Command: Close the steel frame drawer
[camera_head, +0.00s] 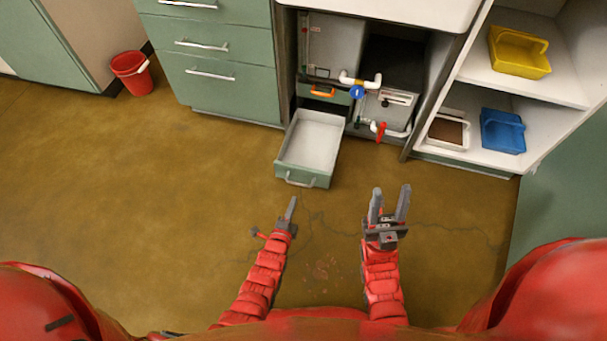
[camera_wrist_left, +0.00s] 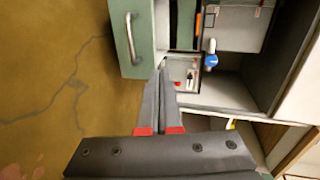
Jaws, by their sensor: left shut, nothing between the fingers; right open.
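The steel frame drawer (camera_head: 312,142) is pulled well out of the frame below the counter. It is white inside and empty, with a green front and a metal handle. Its green front (camera_wrist_left: 127,35) and handle (camera_wrist_left: 131,38) also show in the left wrist view. My left gripper (camera_head: 292,203) is shut and empty, a little in front of the drawer's handle. In the left wrist view its fingertips (camera_wrist_left: 161,65) appear beside the drawer's lower edge; I cannot tell if they touch. My right gripper (camera_head: 391,192) is open and empty, to the right of the drawer.
Pipes with a blue valve (camera_head: 357,92) and a red handle (camera_head: 380,131) sit right of the drawer's opening. Green cabinet drawers (camera_head: 210,75) stand left. A yellow bin (camera_head: 519,52) and blue bin (camera_head: 503,131) rest on right shelves. The floor in front is clear.

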